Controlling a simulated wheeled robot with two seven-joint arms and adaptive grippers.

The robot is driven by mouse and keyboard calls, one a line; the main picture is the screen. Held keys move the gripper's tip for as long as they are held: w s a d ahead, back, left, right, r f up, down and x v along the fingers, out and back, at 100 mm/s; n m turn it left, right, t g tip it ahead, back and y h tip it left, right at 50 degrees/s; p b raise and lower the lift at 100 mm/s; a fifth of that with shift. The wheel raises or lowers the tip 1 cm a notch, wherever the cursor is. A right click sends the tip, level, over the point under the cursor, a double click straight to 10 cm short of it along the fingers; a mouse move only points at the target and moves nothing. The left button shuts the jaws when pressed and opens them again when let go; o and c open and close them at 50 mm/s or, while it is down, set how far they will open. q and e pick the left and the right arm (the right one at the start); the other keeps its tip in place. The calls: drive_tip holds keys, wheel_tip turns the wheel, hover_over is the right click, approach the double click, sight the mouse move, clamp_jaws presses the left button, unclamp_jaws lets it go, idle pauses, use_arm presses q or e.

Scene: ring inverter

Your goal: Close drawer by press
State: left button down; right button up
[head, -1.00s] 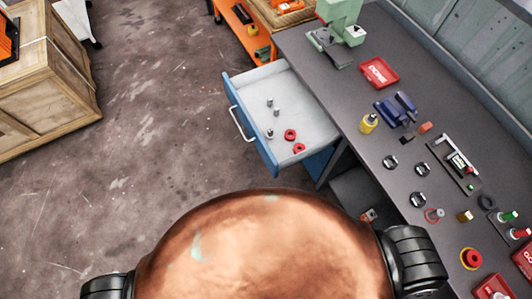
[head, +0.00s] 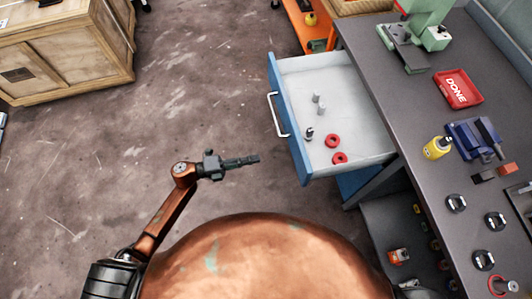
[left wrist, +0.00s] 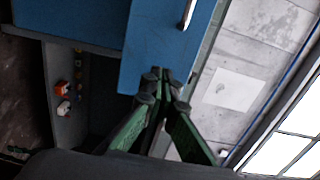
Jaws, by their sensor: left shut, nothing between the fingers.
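The blue drawer (head: 286,110) is pulled out from the workbench, with its white inside showing. Its silver handle (head: 275,114) is on the left-facing front. Inside lie two red rings (head: 333,141) and several small metal pieces (head: 318,104). My left gripper (head: 254,159) is to the left of the drawer front, apart from it in the head view, shut and empty. In the left wrist view the shut fingertips (left wrist: 165,75) overlap the lower edge of the blue drawer front (left wrist: 160,40); I cannot tell whether they touch. My right gripper is not in view.
The dark workbench (head: 420,110) at the right bears a red DONE tray (head: 458,88), a yellow bottle (head: 437,147), a blue vise (head: 474,138) and a green press (head: 420,35). A wooden crate (head: 65,50) stands far left. The floor (head: 150,120) left of the drawer is clear.

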sight(294, 150)
use_arm(q)
drive_tip(key=b+x, duration=0.1)
drive_tip(key=x, duration=1.2)
drive_tip(key=shift+a, duration=0.1)
